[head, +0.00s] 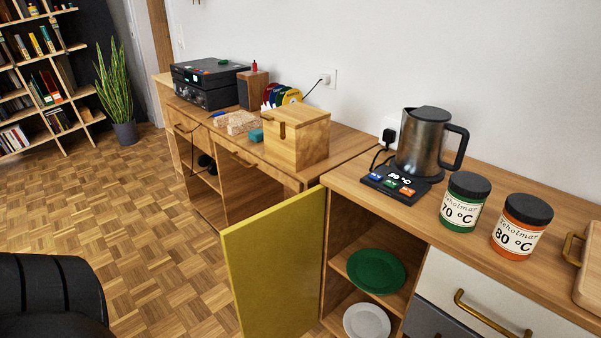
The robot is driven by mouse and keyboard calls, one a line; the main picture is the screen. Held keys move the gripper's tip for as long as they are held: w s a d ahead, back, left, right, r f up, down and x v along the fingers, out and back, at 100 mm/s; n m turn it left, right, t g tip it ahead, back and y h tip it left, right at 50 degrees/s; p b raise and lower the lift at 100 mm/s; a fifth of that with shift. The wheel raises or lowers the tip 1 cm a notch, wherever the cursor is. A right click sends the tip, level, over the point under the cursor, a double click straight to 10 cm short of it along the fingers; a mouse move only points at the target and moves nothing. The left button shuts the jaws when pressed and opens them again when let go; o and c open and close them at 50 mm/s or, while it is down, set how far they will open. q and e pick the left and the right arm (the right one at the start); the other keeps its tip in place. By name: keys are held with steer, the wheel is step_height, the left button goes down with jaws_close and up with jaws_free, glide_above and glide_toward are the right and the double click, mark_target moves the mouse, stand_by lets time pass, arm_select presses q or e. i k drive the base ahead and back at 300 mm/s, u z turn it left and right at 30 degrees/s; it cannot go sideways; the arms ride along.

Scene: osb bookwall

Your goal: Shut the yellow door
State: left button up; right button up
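The yellow door (278,268) stands wide open on the low wooden cabinet (337,200). It is hinged at the cabinet's left edge and swings out toward the floor on the left. The open compartment behind it shows a green plate (376,271) on the upper shelf and a white plate (366,322) lower down. The lower end of the door is cut off by the bottom of the picture. Neither of my grippers shows in the head view.
A kettle (425,140), a green jar (464,202) and an orange jar (521,228) stand on the cabinet top. A white drawer (480,290) is to the right. A black rounded object (50,295) fills the lower left. The parquet floor left of the door is clear.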

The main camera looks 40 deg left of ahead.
mark_target(273, 257)
steer(key=u, duration=2.85)
steer(key=i, duration=3.35)
steer(key=z, duration=4.6)
steer(key=i, duration=0.5)
steer(key=z, duration=0.2)
